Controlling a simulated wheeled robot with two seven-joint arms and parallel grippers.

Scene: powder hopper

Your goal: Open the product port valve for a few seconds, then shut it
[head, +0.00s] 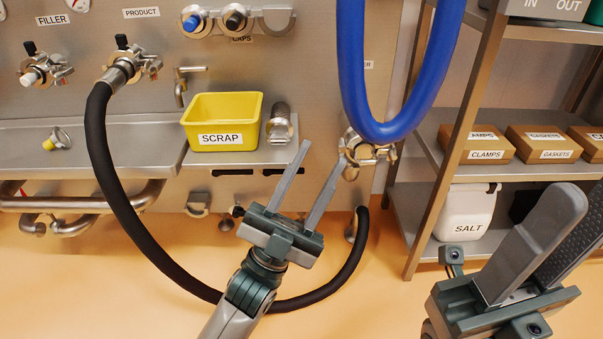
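The product port (118,70) is on the steel panel at upper left, under the PRODUCT label (141,13). Its valve has a small black handle (122,42) that points up. A black hose (112,185) is joined to the port and loops down in front of the panel. My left gripper (323,153) is open and empty, well to the right of and below the port, with its fingers pointing up in front of the panel. My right gripper (583,195) is open and empty at lower right; one finger is partly cut off by the frame edge.
A filler port (40,72) sits left of the product port. A yellow scrap bin (222,121) stands on the ledge. A thick blue hose (353,90) hangs at upper centre. A shelf rack (440,165) with boxes stands at right. The floor (130,290) is clear at lower left.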

